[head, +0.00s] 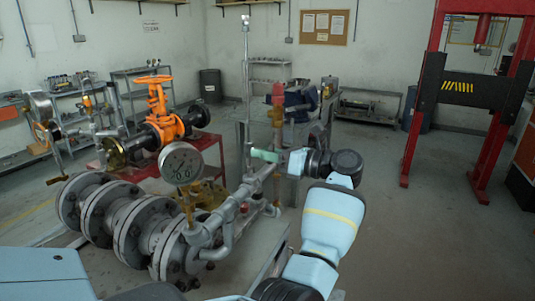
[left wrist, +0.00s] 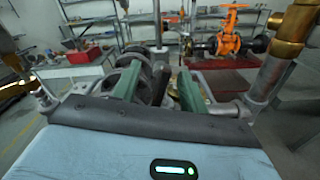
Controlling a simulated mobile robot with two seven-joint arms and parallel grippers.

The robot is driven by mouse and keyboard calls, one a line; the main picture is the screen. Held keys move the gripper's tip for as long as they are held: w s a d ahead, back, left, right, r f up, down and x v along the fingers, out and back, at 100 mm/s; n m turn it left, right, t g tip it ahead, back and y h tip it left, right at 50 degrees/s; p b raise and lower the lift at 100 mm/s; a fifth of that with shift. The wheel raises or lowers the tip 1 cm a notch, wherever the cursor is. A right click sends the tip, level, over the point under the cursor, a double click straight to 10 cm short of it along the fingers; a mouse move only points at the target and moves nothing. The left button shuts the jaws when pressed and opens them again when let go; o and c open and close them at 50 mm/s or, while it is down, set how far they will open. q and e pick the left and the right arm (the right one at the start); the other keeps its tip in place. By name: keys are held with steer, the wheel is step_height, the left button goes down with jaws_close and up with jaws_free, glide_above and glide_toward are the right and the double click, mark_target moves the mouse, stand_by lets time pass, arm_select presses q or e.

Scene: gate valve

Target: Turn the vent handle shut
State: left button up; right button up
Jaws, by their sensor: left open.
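My left gripper (head: 265,154) reaches over the grey pipework, its green fingers pointing left. In the left wrist view, the left gripper (left wrist: 158,86) has its two green fingers apart. Pipes and dark flanges show beyond and between them, with nothing clearly gripped. A brass valve stem with a red top (head: 278,95) stands upright just behind the gripper. A brass fitting (left wrist: 294,28) shows close on the right in the left wrist view. A small red part (head: 243,208) sits on the lower pipe. I cannot tell for sure which part is the vent handle. My right gripper is not in view.
An orange gate valve (head: 158,110) stands on the line behind, with a round gauge (head: 181,163) in front of it. Large grey flanges (head: 125,225) fill the left front. A red press frame (head: 430,90) stands at the right. The floor (head: 400,240) between is clear.

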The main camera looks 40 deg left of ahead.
arm_select(q)
steer(key=b+v, duration=0.2)
steer(key=v, duration=0.5)
steer(key=shift+d, duration=0.3)
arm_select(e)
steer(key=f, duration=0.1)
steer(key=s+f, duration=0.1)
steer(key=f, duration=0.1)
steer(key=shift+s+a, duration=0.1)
arm_select(q)
steer(key=shift+c, duration=0.2)
